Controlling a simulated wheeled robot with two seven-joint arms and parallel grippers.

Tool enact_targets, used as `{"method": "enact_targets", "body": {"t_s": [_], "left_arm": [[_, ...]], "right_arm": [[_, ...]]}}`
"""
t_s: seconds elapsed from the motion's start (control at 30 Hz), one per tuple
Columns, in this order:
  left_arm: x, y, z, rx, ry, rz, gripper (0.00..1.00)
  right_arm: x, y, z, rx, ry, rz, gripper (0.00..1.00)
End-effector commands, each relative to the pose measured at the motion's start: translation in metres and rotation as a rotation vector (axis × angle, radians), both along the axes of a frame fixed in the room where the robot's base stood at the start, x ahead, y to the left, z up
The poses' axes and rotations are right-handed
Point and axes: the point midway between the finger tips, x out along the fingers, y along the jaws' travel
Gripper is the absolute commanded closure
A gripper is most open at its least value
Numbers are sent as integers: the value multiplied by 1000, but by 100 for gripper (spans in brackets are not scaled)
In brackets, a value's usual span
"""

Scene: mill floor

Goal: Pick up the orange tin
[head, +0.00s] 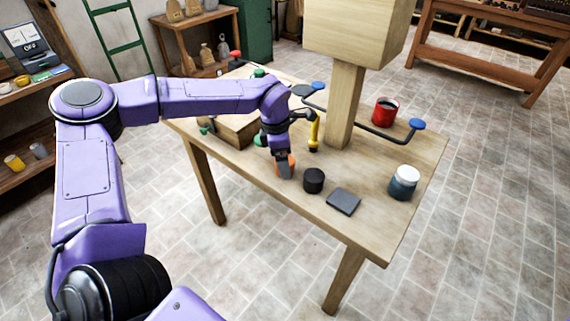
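The orange tin (292,161) stands on the wooden table, mostly hidden behind my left gripper; only orange edges show beside the finger. My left gripper (285,169) points down at the tin from above, with a grey finger in front of it. The far finger is hidden, so I cannot tell whether the fingers press on the tin. My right gripper is not in view.
A black tin (314,181) stands close to the right of the gripper. A dark flat block (343,201), a white-lidded jar (403,183), a red tin (384,111) and a yellow tool (314,133) are nearby. A thick wooden post (345,105) rises behind.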

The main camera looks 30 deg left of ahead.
Motion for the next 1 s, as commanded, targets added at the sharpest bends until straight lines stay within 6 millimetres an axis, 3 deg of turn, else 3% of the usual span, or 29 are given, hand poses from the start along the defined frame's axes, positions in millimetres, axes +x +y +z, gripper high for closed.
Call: {"method": "enact_targets", "body": {"t_s": [0.13,0.37,0.57,0.87,1.0], "left_arm": [[1,-1,-20,1,1,2,12],[2,-1,-22,0,-2,1,12],[2,-1,-22,0,-2,1,74],[2,-2,-20,1,-3,1,74],[3,-2,-8,1,-4,3,74]], "right_arm": [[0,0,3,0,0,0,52],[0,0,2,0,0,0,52],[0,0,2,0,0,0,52],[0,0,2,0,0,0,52],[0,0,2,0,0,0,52]]}}
